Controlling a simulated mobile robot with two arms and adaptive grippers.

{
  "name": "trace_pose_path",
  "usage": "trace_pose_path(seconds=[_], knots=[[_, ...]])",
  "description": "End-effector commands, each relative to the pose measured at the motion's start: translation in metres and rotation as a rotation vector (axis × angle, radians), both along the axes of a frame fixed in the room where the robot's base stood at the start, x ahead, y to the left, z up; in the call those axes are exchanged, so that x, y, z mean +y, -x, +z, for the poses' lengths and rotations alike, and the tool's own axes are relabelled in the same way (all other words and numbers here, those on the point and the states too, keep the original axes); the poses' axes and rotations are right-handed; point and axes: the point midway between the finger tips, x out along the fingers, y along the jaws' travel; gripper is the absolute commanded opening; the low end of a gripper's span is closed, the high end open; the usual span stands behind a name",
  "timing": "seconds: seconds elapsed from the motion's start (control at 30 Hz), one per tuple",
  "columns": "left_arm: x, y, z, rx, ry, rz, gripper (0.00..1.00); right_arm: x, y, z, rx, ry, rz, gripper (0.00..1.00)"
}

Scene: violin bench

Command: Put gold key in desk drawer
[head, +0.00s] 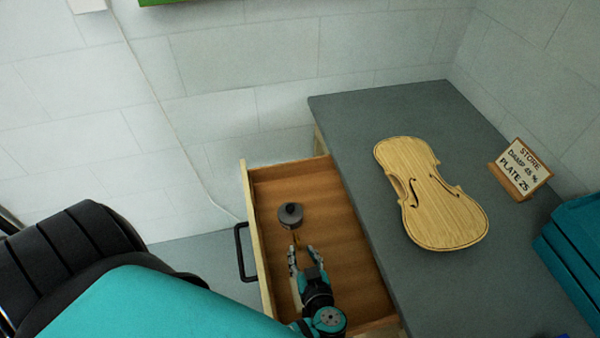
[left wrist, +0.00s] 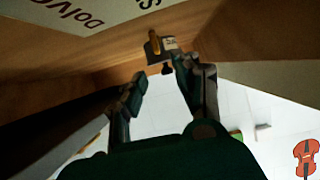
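The desk drawer (head: 259,250) is pulled open at the left side of the grey desk. My left gripper (head: 302,256) is over the drawer, its two fingers apart. A small gold piece (head: 296,240), which looks like the gold key, shows just past the fingertips. In the left wrist view a gold piece (left wrist: 154,43) shows beside a small grey block, close to the right-hand fingertip; whether they touch is unclear. The left gripper's spread fingers also show there (left wrist: 160,72). My right gripper is not in view.
A dark round object with a knob (head: 290,216) is in the drawer beyond the fingertips. A violin plate (head: 440,205), a sign (head: 524,170) and a teal case (head: 575,250) are on the desk (head: 370,110). The drawer has a black handle (head: 241,252).

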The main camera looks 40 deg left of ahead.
Motion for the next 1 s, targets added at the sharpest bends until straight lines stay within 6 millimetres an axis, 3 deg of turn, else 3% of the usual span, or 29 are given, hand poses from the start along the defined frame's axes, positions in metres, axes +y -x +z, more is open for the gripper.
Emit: trace_pose_path(seconds=[0.23,0.8,1.0], knots=[[-0.021,0.017,0.012,-0.002,0.001,0.002,0.31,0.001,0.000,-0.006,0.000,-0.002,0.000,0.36],[-0.023,0.018,0.015,-0.005,-0.001,0.002,0.31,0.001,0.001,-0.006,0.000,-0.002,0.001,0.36],[-0.023,0.018,0.042,-0.005,-0.001,0.002,0.31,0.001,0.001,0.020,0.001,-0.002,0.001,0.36]])
